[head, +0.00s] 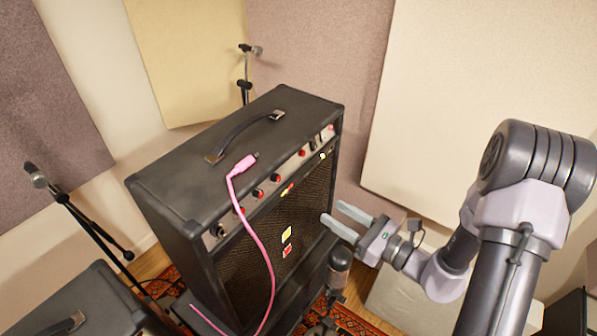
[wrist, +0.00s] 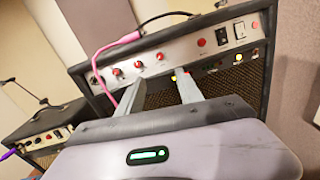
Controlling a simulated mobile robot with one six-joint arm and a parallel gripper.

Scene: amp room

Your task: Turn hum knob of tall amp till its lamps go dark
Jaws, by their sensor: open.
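The tall amp (head: 185,180) is a black cabinet with a top handle and a silver control panel along its front upper edge. It fills much of the wrist view (wrist: 75,72). Its panel carries several red-capped knobs (wrist: 138,64), a dark switch (wrist: 221,36) and a red round part (wrist: 201,42). I cannot read which knob is the hum knob. Small yellow and red spots (head: 287,189) show below the panel; I cannot tell whether they are lit lamps. My gripper (head: 333,214) is open and empty, in front of the grille, below the panel; its fingers (wrist: 160,82) point toward the amp.
A pink cable (head: 262,240) runs from the amp's top down its front. A dark microphone (head: 340,262) stands close below my gripper. A lower amp (head: 75,290) is at left, with microphone stands (head: 95,232) nearby. A pale panel (head: 450,120) stands behind, at right.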

